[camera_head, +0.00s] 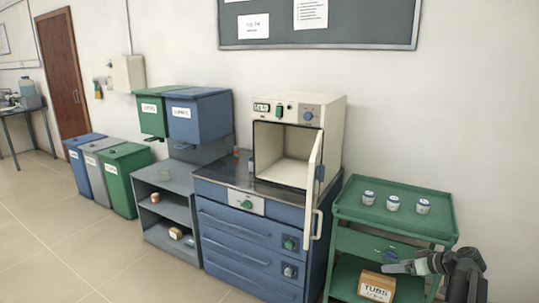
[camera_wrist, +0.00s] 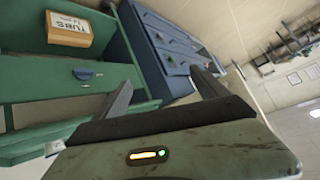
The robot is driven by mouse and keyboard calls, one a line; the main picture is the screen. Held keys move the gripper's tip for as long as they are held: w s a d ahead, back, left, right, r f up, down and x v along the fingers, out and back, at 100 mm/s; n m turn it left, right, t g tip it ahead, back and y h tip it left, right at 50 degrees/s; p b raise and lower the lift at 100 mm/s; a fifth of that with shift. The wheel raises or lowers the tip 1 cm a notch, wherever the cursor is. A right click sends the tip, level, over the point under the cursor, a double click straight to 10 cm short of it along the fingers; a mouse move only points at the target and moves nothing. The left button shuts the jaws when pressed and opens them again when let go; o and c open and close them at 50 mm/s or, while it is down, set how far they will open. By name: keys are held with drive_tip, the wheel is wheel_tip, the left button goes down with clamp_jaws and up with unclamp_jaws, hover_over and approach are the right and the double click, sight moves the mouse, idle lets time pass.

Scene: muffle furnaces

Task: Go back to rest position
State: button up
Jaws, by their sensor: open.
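My gripper (camera_head: 388,262) is at the lower right of the head view, in front of the green cart (camera_head: 345,208), pointing left. In the wrist view its two fingers (camera_wrist: 161,76) stand apart with nothing between them. The white muffle furnace (camera_head: 328,108) stands on the blue drawer cabinet (camera_head: 240,240). Its door (camera_head: 315,180) is open and swung out on the right side. The visible part of its chamber (camera_head: 285,155) looks empty.
Several small things: white tubs (camera_head: 394,203) stand on the cart's top, and a TUBS box (camera_head: 376,286) is on its lower shelf. Bins (camera_head: 125,175) and a grey shelf unit (camera_head: 170,205) stand left. Floor (camera_head: 60,240) at the front left is clear.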

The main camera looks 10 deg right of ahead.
drive_tip(key=w+a+f+g, duration=0.1)
drive_tip(key=a+f+g, duration=0.2)
drive_tip(key=a, duration=0.9)
drive_tip(key=a+f+g, duration=0.3)
drive_tip(key=a+f, duration=0.1)
drive_tip(key=a, duration=0.9)
drive_tip(key=s+a+f+m+g+h, duration=0.1)
drive_tip(key=s+a+g+h, duration=0.15)
drive_tip(key=a, duration=0.55)
drive_tip(key=s+a+f+m+g+h, duration=0.15)
drive_tip(key=s+a, duration=0.25)
drive_tip(key=a, duration=0.4)
wheel_tip(320, 180, up, 13)
drive_tip(key=p, duration=1.2)
drive_tip(key=shift+w+r+n+t+h+p, duration=0.15)
drive_tip(key=shift+n+t+h+p, duration=0.15)
drive_tip(key=shift+n+p, duration=0.1)
